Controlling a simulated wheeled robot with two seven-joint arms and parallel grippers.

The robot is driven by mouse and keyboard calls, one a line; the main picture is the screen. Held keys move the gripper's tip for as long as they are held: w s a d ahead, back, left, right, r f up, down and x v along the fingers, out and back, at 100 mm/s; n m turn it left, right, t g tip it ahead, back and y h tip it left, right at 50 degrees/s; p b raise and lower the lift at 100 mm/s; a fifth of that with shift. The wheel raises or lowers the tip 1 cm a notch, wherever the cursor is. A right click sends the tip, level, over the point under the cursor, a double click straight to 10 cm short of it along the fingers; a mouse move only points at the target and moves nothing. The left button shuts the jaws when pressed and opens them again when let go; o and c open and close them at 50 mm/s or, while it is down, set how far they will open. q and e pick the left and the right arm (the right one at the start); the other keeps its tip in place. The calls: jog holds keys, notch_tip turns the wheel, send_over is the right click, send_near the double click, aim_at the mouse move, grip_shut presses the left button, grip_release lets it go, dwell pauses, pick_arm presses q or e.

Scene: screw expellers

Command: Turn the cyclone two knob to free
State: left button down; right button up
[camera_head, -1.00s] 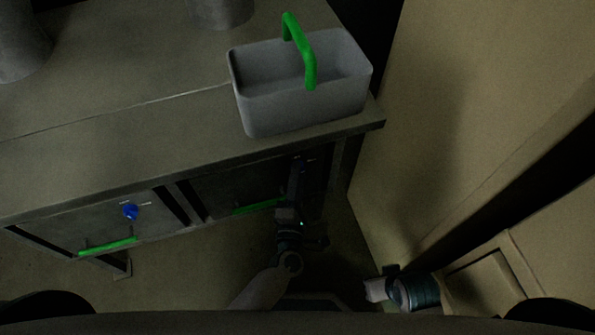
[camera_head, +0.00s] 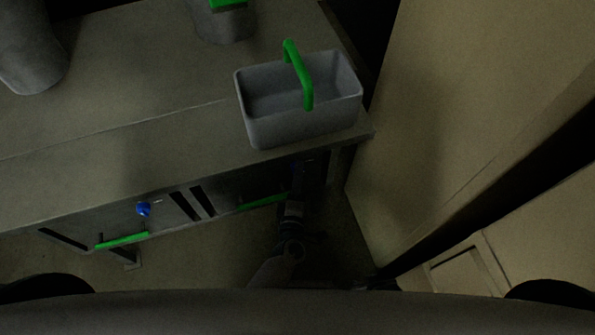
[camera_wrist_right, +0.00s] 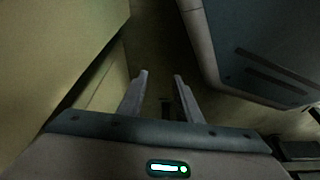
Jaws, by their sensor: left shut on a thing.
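The cabinet front under the worktop has two panels. A blue knob (camera_head: 143,209) sits on the left panel; its label is too small to read. My left gripper (camera_head: 297,186) is at the right end of the dark right panel (camera_head: 232,193), low under the worktop edge. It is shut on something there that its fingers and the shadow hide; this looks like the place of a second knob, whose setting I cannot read. My right gripper (camera_wrist_right: 161,78) is open and empty in the right wrist view, away from the cabinet.
A grey basket (camera_head: 300,118) with a green handle stands on the worktop's right corner (camera_head: 366,134). A grey cylinder (camera_head: 224,26) is at the back. A tan wall (camera_head: 440,110) closes the right side.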

pick_arm(q)
jog(key=shift+d+r+m+p, duration=0.1)
jog(key=shift+m+p, duration=0.3)
jog(key=shift+p, duration=0.2)
pick_arm(e)
jog(key=shift+w+a+r+t, duration=0.35)
jog(key=shift+w+a+t, duration=0.25)
jog(key=shift+w+a, duration=0.15)
pick_arm(q)
jog(key=c, duration=1.3)
grip_release()
pick_arm(e)
jog(key=shift+s, duration=0.1)
